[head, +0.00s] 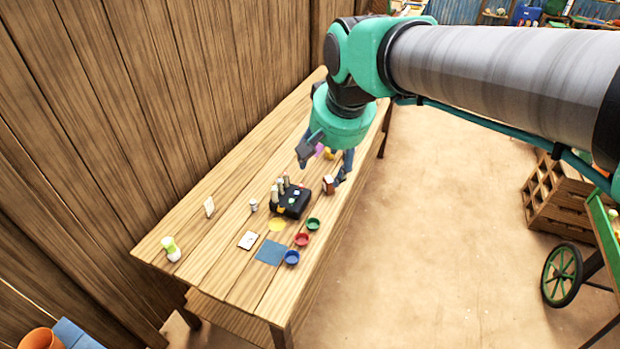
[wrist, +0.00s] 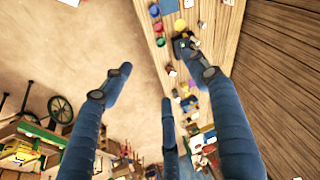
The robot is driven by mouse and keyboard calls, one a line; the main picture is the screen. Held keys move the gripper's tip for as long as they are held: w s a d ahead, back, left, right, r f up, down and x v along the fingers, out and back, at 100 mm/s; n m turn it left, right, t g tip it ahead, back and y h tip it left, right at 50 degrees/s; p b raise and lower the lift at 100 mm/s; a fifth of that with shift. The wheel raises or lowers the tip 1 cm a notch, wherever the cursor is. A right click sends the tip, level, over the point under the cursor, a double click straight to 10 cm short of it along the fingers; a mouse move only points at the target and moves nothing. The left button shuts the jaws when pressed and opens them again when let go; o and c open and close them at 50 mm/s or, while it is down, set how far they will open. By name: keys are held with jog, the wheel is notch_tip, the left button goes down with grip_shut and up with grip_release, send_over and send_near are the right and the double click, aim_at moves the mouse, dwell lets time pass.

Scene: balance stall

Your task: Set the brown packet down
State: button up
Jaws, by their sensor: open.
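The brown packet (head: 329,185), small with a white part, appears to stand upright on the wooden table (head: 215,262) near its right edge, beside a black device (head: 291,202). My gripper (head: 326,165) is open and empty above the table, with its fingers spread. In the head view one finger reaches close to the packet in the picture. In the wrist view, what looks like the packet (wrist: 172,73) is small and far below, between the open fingers (wrist: 162,85), apart from them.
Green (head: 313,224), red (head: 302,239) and blue (head: 292,257) bowls line the table's right edge. A green-white bottle (head: 171,249) stands at the near left. Bare wood lies between.

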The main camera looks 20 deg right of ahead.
jog(key=s+a+f+n, duration=0.1)
jog(key=s+f+n, duration=0.1)
jog(key=s, duration=0.5)
jog(key=s+a+f+n+t, duration=0.1)
jog(key=s+f, duration=0.1)
jog(key=s, duration=0.5)
jog(key=shift+s+a+f+n, duration=0.2)
jog(key=shift+s+a+n, duration=0.15)
jog(key=shift+n, duration=0.05)
notch_tip(320, 180, down, 5)
jog(key=b, duration=0.5)
